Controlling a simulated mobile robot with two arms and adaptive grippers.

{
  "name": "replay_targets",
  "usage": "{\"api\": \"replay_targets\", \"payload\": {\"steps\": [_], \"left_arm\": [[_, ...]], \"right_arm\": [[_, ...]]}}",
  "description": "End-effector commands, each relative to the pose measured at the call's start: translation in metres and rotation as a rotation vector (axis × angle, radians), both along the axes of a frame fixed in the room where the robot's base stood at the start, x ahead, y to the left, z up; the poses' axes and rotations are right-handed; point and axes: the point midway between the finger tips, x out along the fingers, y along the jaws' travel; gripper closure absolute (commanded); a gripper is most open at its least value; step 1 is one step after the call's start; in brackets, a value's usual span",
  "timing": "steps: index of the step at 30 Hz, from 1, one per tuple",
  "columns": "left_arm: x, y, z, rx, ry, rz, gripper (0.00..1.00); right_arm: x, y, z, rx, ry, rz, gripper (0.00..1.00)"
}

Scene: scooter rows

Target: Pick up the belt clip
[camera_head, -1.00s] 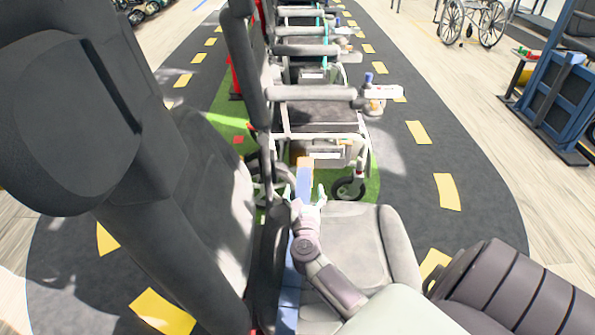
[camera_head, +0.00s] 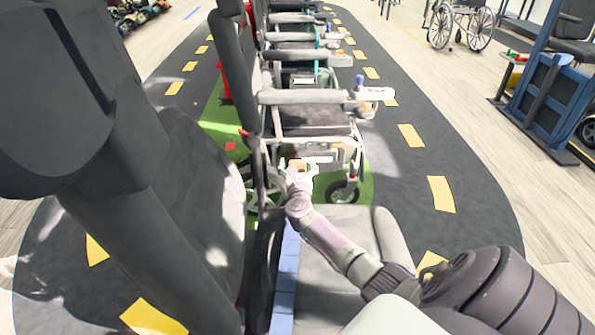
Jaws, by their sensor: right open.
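A blue belt strip (camera_head: 286,272) runs away from me along the left side of a grey scooter seat (camera_head: 342,235). A small orange piece (camera_head: 297,163), which looks like the belt clip, shows at the far end of my right arm. My right gripper (camera_head: 300,171) is open, its pale fingers right at the orange piece in the picture. I cannot tell whether they touch it. The gripper and wrist hide the far part of the blue strip. My left gripper is not in view.
More scooters with grey armrests (camera_head: 305,97) stand in a row ahead. A wheelchair (camera_head: 459,22) and a blue frame (camera_head: 548,100) are at the right. Dark floor with yellow dashes (camera_head: 441,194) is clear on the right.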

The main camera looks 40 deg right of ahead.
Motion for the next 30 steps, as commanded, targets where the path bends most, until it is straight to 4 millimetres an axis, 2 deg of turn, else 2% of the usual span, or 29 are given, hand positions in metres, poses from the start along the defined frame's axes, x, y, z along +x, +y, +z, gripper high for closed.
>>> {"api": "replay_targets", "payload": {"steps": [7, 19, 30], "left_arm": [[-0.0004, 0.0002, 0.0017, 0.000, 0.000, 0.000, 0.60], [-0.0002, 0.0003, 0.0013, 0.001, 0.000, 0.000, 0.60], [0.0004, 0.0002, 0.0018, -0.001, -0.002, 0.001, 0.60]], "right_arm": [[0.0010, -0.0004, -0.0001, 0.001, 0.001, 0.001, 0.18], [0.0008, -0.0001, -0.0002, 0.001, 0.001, 0.001, 0.84], [0.0009, -0.0001, 0.0035, 0.001, -0.001, 0.001, 0.84]]}}
